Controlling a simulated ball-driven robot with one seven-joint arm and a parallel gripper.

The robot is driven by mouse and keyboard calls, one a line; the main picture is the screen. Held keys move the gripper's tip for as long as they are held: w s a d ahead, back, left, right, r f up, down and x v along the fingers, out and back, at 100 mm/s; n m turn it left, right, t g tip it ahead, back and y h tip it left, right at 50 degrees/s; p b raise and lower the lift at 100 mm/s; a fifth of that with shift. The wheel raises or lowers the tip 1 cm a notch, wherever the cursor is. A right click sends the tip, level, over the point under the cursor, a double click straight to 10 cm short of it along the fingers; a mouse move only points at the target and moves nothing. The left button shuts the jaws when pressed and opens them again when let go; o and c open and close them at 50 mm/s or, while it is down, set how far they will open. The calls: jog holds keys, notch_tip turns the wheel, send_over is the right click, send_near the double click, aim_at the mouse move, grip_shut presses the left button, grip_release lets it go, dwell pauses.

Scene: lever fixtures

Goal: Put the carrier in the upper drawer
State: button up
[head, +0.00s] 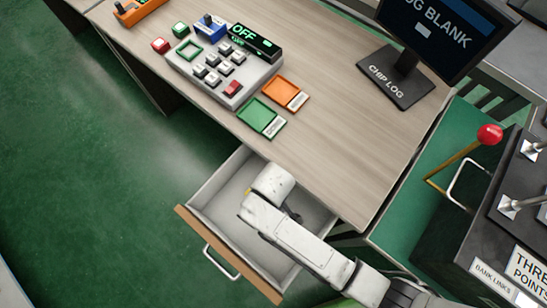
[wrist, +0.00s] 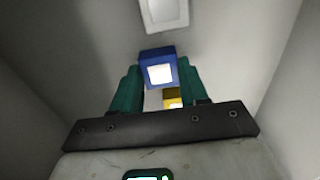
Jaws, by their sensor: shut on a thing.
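In the wrist view my gripper (wrist: 159,66) has its teal fingers shut on a blue piece with a pale square face, seemingly the carrier (wrist: 158,56). A yellow piece (wrist: 172,98) with a pale face shows between the fingers, nearer the palm; I cannot tell if it is part of the carrier. The drawer (head: 228,252) under the wooden desk stands open in the head view. My arm reaches into it, and my fingers and the carrier are hidden there. Pale walls (wrist: 55,55) surround my gripper in the wrist view. I cannot tell whether the carrier touches the drawer floor.
A pale rectangular piece (wrist: 164,14) lies beyond the carrier in the wrist view. On the desk (head: 335,130) are a keypad console (head: 215,75), a green tray (head: 262,117), an orange tray (head: 287,93) and a monitor (head: 430,35). A red-knobbed lever (head: 489,135) stands at the right.

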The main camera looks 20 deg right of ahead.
jog(key=shift+f, duration=0.15)
jog(key=shift+f, duration=0.15)
jog(key=o, duration=0.8)
notch_tip(320, 180, up, 12)
jog(key=shift+r+p, duration=0.25)
jog(key=shift+p, duration=0.7)
